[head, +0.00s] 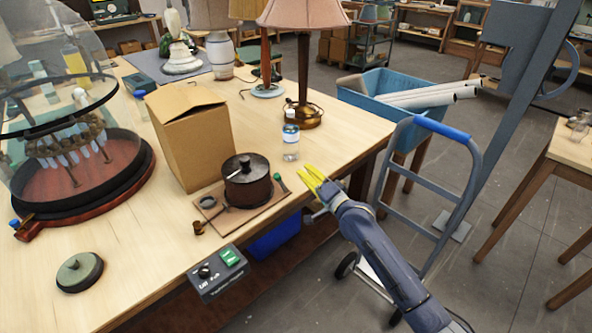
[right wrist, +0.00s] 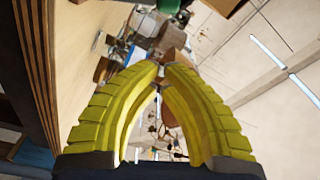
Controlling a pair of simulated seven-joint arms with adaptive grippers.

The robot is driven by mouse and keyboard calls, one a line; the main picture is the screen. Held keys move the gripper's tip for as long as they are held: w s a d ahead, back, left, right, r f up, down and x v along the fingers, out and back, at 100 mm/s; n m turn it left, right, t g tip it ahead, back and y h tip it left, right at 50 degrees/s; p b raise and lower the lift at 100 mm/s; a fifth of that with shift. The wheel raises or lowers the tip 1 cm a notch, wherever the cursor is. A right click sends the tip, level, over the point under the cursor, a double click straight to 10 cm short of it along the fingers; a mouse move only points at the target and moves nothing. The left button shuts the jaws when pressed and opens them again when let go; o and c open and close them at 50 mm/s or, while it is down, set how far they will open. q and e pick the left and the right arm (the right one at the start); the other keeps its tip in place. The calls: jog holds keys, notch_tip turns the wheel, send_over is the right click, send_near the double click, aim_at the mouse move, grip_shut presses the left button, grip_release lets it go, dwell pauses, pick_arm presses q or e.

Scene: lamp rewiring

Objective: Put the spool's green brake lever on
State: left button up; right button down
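The spool (head: 248,182) is a dark brown drum with a metal pin and handle on top. It stands on a thin wooden board (head: 226,222) near the table's right edge. The green brake lever (head: 279,178) shows as a small green knob with a short dark stem at the board's right side, beside the spool. My right gripper (head: 309,178), with yellow fingers, is just right of the lever, at the table's edge and apart from it. My left gripper is not in view.
A cardboard box (head: 190,135) stands behind the spool, and a clear bottle (head: 290,140) stands behind the lever. A control box (head: 218,272) with a green switch sits at the table's front edge. A hand truck (head: 440,190) stands right of the table.

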jog(key=v, duration=0.7)
dwell(0.5)
